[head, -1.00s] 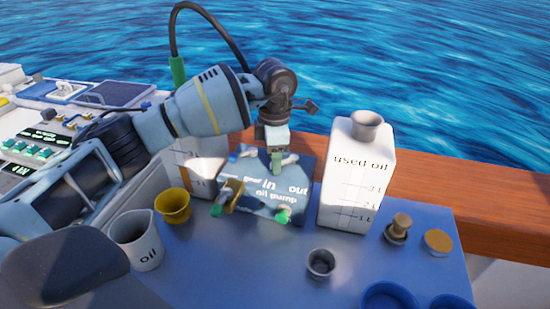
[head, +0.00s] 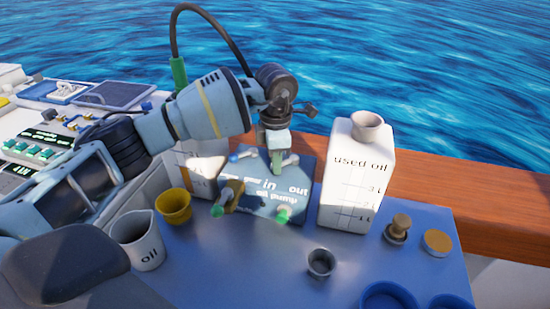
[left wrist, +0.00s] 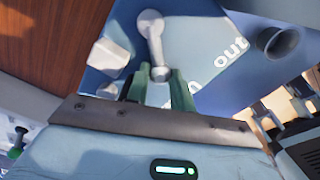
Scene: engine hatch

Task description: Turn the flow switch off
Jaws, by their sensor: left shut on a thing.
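The oil pump box (head: 255,205) stands on the blue table, with "in" and "out" lettering and several small handles. My left gripper (head: 283,165) points down at the back of its top in the head view. In the left wrist view, its green fingers (left wrist: 161,88) are shut on the round end of a grey lever (left wrist: 153,35) on the box's face near the word "out" (left wrist: 229,52). I take this lever for the flow switch; its label cannot be read. My right gripper is not in view.
A white used oil canister (head: 350,190) stands close to the right of the pump. Another canister (head: 198,165) is behind left, with a yellow cup (head: 173,207) and an oil jug (head: 137,240) nearby. A small grey cup (head: 321,263) stands in front. The table's middle is mostly clear.

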